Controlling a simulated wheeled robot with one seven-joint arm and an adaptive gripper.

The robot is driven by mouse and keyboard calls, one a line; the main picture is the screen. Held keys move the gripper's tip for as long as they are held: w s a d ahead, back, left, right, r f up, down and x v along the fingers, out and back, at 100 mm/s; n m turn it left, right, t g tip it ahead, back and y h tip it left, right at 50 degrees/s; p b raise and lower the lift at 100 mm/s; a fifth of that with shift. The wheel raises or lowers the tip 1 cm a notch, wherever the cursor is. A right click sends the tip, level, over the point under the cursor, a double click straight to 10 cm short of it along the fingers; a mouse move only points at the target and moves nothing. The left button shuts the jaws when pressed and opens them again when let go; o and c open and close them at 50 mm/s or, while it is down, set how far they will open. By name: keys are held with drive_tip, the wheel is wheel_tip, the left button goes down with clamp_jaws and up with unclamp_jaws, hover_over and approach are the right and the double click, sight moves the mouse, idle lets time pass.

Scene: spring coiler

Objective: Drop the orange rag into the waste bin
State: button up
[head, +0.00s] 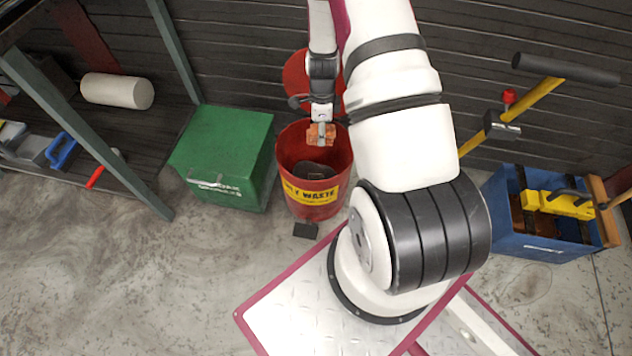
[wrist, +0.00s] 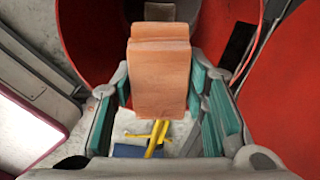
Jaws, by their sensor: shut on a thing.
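The orange rag (head: 321,134) is a small folded block held in my gripper (head: 321,128). In the wrist view the rag (wrist: 160,70) sits between the two teal-padded fingers of my gripper (wrist: 163,95), which are shut on it. The red waste bin (head: 313,210) with a yellow label stands on the floor, and its round lid is raised behind it. In the head view the rag appears over the far part of the bin's opening. The wrist view shows the red bin wall (wrist: 85,40) around and beyond the rag. The exact height above the rim is unclear.
A green box (head: 225,145) stands close left of the bin. A shelf with a white roll (head: 117,90) is further left. A blue crate (head: 540,235) with yellow parts stands at the right. A dark pedal (head: 305,230) is at the bin's foot. Slatted wall behind.

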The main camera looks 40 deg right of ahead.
drive_tip(key=o, duration=1.2)
wheel_tip(320, 180, up, 12)
